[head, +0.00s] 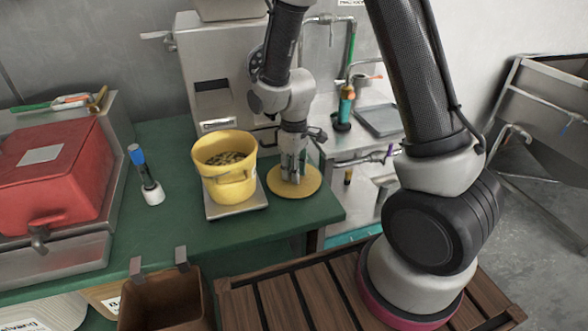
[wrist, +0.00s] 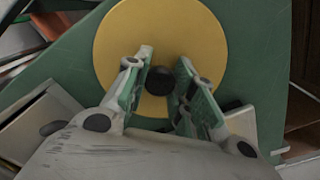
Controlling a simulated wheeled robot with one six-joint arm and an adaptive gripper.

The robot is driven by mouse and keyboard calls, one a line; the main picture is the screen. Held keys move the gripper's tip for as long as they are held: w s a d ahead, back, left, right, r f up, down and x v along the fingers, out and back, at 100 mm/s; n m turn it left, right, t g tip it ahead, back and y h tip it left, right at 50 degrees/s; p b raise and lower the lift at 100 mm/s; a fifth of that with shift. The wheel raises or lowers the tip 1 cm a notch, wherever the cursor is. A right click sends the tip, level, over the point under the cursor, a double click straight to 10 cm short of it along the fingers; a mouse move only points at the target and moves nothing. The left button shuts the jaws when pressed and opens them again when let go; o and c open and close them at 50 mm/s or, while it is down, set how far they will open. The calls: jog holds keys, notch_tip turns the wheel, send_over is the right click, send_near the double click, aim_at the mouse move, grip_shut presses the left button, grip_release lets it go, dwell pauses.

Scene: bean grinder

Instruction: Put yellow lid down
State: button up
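The yellow lid (head: 312,183) is a round disc lying flat at the right end of the green table, beside the yellow bucket (head: 229,189). In the wrist view the lid (wrist: 120,40) shows from above with a black knob (wrist: 160,81) at its middle. My gripper (head: 291,174) points down over the lid. In the wrist view my gripper (wrist: 165,58) has its two fingers apart on either side of the knob, with a narrow gap visible on the right. The bucket is uncovered and holds dark beans.
The bucket stands on a metal scale (head: 237,209). A metal machine (head: 215,75) is behind it. A blue-topped tool (head: 147,175) and a red box (head: 60,170) are to the left. The green table (head: 280,220) is bare in front of the lid, near its edge.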

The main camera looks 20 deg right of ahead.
jog(key=o, duration=0.5)
jog(key=shift+c, duration=0.2)
notch_tip(320, 180, up, 12)
jog(key=f, duration=0.1)
jog(key=s+d+r+m+t, duration=0.1)
jog(key=s+d+r+m, duration=0.1)
jog(key=s+d+r, duration=0.3)
jog(key=s+d+r+m+t, duration=0.1)
jog(key=d+r+m, duration=0.15)
jog(key=r, duration=0.35)
jog(key=s+d+r+m+t, duration=0.1)
jog(key=s+d+r+m, duration=0.1)
jog(key=s, duration=0.4)
jog(key=s+d+r+m+t, duration=0.1)
jog(key=s+d+r+m, duration=0.1)
jog(key=s+d, duration=0.3)
jog(key=shift+s+d+r, duration=0.2)
jog(key=shift+s+r, duration=0.7)
jog(key=shift+s, duration=0.15)
jog(key=shift+m, duration=0.25)
